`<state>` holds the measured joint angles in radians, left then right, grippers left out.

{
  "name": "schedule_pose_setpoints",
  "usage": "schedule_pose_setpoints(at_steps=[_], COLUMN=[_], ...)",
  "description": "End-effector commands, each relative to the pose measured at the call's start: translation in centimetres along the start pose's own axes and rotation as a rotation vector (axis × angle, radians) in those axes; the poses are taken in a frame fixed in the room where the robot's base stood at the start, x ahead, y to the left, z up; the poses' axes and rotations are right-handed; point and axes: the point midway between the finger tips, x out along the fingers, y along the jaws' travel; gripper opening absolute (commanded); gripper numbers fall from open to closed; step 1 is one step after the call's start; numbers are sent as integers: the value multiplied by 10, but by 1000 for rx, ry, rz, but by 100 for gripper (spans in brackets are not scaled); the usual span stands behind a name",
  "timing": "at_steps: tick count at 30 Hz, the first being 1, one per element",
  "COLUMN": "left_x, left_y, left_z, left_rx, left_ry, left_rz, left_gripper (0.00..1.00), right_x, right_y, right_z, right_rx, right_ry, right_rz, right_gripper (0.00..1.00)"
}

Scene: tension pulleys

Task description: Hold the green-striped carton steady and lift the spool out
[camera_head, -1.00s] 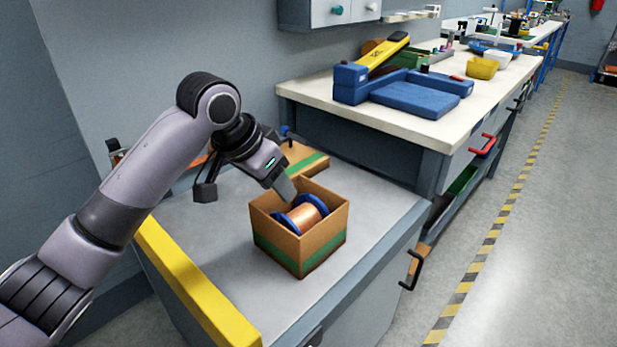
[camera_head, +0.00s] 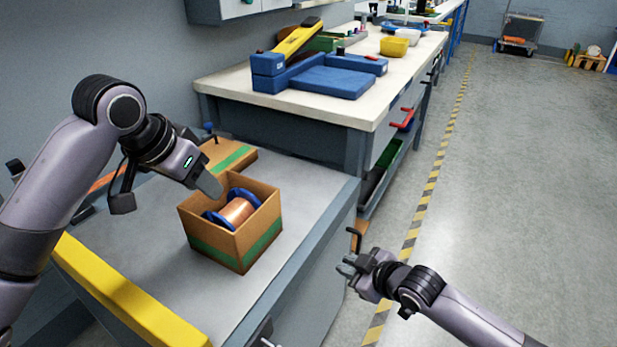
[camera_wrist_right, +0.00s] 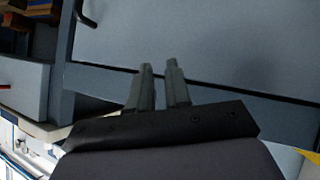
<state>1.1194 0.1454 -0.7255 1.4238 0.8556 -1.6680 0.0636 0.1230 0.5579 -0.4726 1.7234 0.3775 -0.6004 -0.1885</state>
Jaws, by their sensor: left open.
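The green-striped carton (camera_head: 262,232) stands open-topped on the grey cabinet top in the head view. The spool (camera_head: 238,211), copper-coloured winding between blue flanges, lies on its side inside it; its lower part is hidden by the carton walls. My left gripper (camera_head: 209,187) is open at the carton's far left wall, fingers pointing down at the rim; I cannot tell whether they touch it. My right gripper (camera_head: 346,265) is open and empty, beyond the cabinet's right edge, well apart from the carton. Its two parted fingers also show in the right wrist view (camera_wrist_right: 159,88).
Another cardboard piece with a green stripe (camera_head: 232,157) lies behind the carton. A workbench (camera_head: 225,85) with a blue-and-yellow fixture (camera_head: 330,82) stands behind.

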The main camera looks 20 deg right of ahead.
Motion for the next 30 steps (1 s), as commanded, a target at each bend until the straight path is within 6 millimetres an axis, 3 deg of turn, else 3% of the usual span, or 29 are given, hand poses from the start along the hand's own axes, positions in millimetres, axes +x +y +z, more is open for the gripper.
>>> schedule_pose_setpoints(at_steps=[1, 11, 18, 24, 27, 30], left_x=[0, 0, 0, 0, 0, 0], left_y=[0, 0, 0, 0, 0, 0], left_z=[0, 0, 0, 0, 0, 0], left_rx=[0, 0, 0, 0, 0, 0], left_ry=[0, 0, 0, 0, 0, 0], left_rz=[0, 0, 0, 0, 0, 0], left_gripper=[43, 43, 43, 43, 43, 43], right_x=[3, -4, -39, -82, -96, -80], right_y=[21, 148, 251, 323, 331, 284], right_z=[-7, -43, -70, -95, -120, -150], right_rx=[-37, -201, -265, -266, -232, -161], right_ry=[-6, -75, -138, -162, -116, -13], right_rz=[18, 135, 256, 346, 345, 241], right_gripper=[18, 18, 18, 18, 18, 18])
